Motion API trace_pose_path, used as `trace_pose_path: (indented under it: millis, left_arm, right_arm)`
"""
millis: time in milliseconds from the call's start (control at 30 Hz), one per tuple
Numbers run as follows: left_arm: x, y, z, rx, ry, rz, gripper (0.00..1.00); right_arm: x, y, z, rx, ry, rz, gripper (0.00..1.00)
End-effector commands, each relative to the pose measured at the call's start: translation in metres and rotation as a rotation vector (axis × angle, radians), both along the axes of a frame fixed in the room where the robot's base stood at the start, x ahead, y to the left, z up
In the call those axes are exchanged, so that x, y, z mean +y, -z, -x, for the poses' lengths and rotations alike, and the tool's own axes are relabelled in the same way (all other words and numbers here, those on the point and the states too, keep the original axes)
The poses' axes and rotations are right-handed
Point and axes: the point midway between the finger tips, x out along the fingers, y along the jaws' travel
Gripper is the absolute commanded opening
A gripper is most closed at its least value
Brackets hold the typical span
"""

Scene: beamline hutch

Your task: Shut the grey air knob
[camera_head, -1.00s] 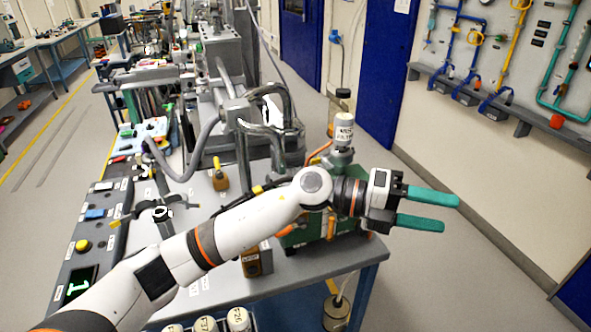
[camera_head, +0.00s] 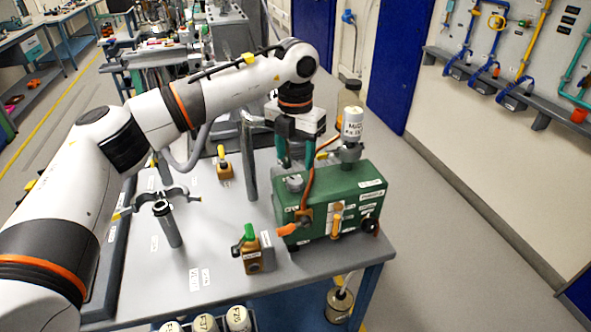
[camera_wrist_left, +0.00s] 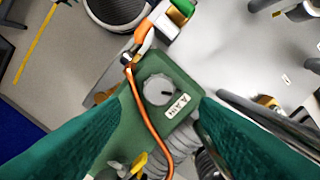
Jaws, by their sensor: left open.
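The grey air knob (camera_head: 294,183) sits on top of the green pump box (camera_head: 345,197), at its left end. In the left wrist view the round knob (camera_wrist_left: 157,90) has a dark mark on its face, beside a white label. My left gripper (camera_head: 296,162) points down just above the knob, its two teal fingers apart. In the left wrist view the fingers come in from both sides, with the knob in the gap between them. I see no contact between fingers and knob. My right gripper is not in view.
An orange hose (camera_wrist_left: 150,125) passes close to the knob. An orange block with a green knob (camera_head: 251,252) stands in front.

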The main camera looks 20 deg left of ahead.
Motion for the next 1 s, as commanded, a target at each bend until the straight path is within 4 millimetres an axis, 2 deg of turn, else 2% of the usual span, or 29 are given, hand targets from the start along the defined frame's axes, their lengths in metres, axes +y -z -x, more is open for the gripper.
trace_pose_path:
  millis: [33, 200, 333, 500, 733, 1000]
  left_arm:
    - [0.0, 0.009, 0.001, 0.004, 0.001, 0.0, 0.56]
    - [0.0, 0.038, 0.001, 0.003, 0.001, 0.0, 0.56]
    - [0.0, 0.053, 0.001, 0.001, 0.001, 0.002, 0.56]
    - [0.0, 0.061, 0.0, -0.001, 0.001, 0.002, 0.56]
    - [-0.001, 0.061, 0.0, -0.001, 0.001, 0.002, 0.56]
    - [-0.001, 0.061, 0.0, -0.001, 0.001, 0.002, 0.12]
  right_arm:
    - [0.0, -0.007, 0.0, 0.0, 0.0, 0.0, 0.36]
    - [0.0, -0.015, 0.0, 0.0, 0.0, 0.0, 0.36]
    - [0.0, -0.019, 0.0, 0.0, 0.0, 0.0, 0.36]
    - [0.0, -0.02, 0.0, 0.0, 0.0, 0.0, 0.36]
    - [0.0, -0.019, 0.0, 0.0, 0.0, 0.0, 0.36]
    - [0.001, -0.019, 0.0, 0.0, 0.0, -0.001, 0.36]
